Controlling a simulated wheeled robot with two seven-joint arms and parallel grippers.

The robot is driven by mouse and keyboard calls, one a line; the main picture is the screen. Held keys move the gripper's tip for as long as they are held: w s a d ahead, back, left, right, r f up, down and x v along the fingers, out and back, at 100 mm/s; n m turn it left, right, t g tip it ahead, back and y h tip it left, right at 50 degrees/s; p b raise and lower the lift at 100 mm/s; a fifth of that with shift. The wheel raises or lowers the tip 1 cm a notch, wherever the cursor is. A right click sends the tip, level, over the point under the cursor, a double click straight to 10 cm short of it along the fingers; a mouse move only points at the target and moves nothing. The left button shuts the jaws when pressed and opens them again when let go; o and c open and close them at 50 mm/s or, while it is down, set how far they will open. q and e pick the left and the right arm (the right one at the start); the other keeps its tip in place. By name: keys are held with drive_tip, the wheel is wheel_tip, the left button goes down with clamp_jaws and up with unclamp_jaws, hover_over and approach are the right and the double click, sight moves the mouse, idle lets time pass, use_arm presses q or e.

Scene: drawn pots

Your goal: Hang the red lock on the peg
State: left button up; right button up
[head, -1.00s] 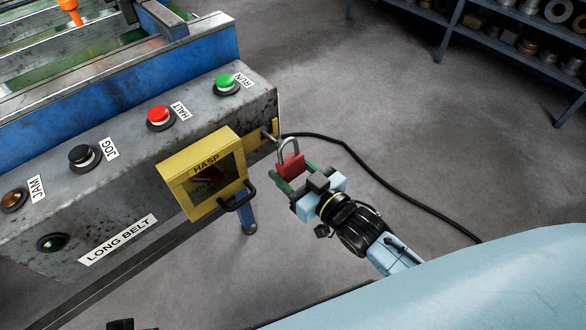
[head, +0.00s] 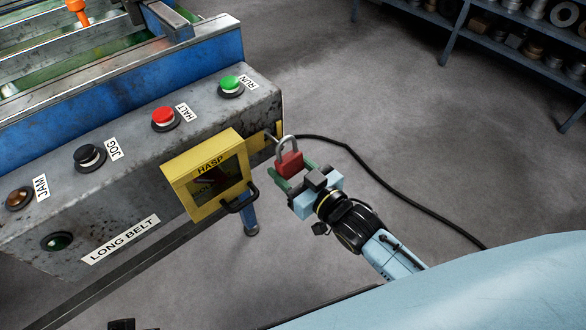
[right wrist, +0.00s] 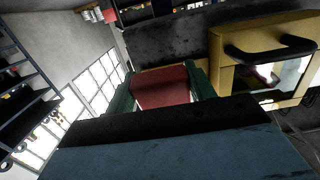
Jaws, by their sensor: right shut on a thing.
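The red lock (head: 289,164) has a grey shackle that points up. My right gripper (head: 290,178) is shut on its red body, which also shows between the green fingers in the right wrist view (right wrist: 162,86). The peg (head: 272,137) sticks out from a yellow plate at the right end of the grey control box. The shackle is close to the peg's tip in the head view. I cannot tell whether the shackle is around the peg or only in front of it. My left gripper cannot be made out.
The yellow hasp box (head: 209,174) with a black handle is just left of the lock. The grey control box (head: 130,170) carries several buttons. A black cable (head: 400,195) lies on the floor. Shelves (head: 480,40) stand at the back right, with open floor between.

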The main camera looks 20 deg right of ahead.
drive_tip(key=shift+x, duration=1.1)
drive_tip(key=shift+w+f, duration=0.15)
drive_tip(key=shift+f, duration=0.05)
idle(0.4)
drive_tip(key=shift+w+a+f, duration=0.2)
drive_tip(key=shift+w+f, duration=0.15)
drive_tip(key=shift+w+f+b, duration=0.15)
drive_tip(key=shift+f+b, duration=0.2)
drive_tip(key=shift+f, duration=0.05)
idle(0.6)
idle(0.4)
drive_tip(key=o, duration=1.7)
